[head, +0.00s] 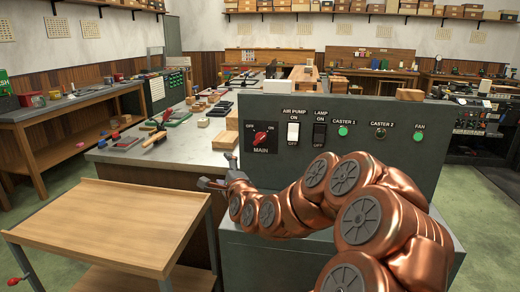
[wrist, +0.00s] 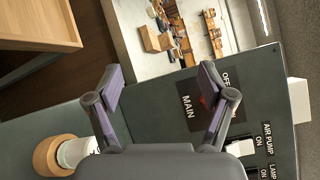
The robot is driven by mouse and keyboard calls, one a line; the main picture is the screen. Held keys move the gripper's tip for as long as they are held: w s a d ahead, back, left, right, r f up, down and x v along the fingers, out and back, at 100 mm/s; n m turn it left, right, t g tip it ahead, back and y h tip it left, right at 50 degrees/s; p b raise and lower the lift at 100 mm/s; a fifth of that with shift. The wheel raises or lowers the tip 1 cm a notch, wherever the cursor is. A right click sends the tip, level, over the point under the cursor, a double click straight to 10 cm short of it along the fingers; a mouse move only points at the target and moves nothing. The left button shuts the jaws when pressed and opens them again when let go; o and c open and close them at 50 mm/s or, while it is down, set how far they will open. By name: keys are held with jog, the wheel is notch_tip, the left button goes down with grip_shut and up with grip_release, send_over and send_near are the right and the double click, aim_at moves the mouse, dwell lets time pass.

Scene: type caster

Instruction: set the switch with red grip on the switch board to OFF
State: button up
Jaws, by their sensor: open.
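The switch with the red grip (head: 262,138) is a rotary switch on a black plate marked MAIN, at the left end of the grey switch board (head: 388,158). OFF is printed at its upper left and ON at its upper right. The grip seems to slant up toward ON, but it is small. My gripper (head: 213,183) is open and empty, below and left of the switch in the head view. In the wrist view, my gripper (wrist: 160,82) spreads its fingers before the board; the right finger partly hides the red grip (wrist: 203,101).
Right of the MAIN switch are a white AIR PUMP rocker (head: 293,132), a black LAMP rocker (head: 319,134) and several round buttons. A wooden cart (head: 110,225) stands at the front left. A workbench (head: 165,150) with tools lies behind.

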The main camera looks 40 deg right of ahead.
aim_at(260, 141)
jog(key=s+d+r+m+h+b, duration=0.1)
jog(key=s+d+m+h, duration=0.2)
jog(key=d+m, duration=0.15)
jog(key=s+d+r+m+h, duration=0.2)
jog(key=d+m+h, duration=0.2)
jog(key=d, duration=0.2)
jog(key=p+x, duration=0.1)
jog(key=x, duration=0.5)
jog(key=shift+s+d+f, duration=0.1)
jog(key=shift+d+f, duration=0.05)
jog(key=shift+w+d+p, duration=0.3)
jog(key=shift+w+d, duration=0.3)
jog(key=shift+w, duration=0.15)
jog(key=shift+c, duration=0.4)
jog(key=c, duration=1.1)
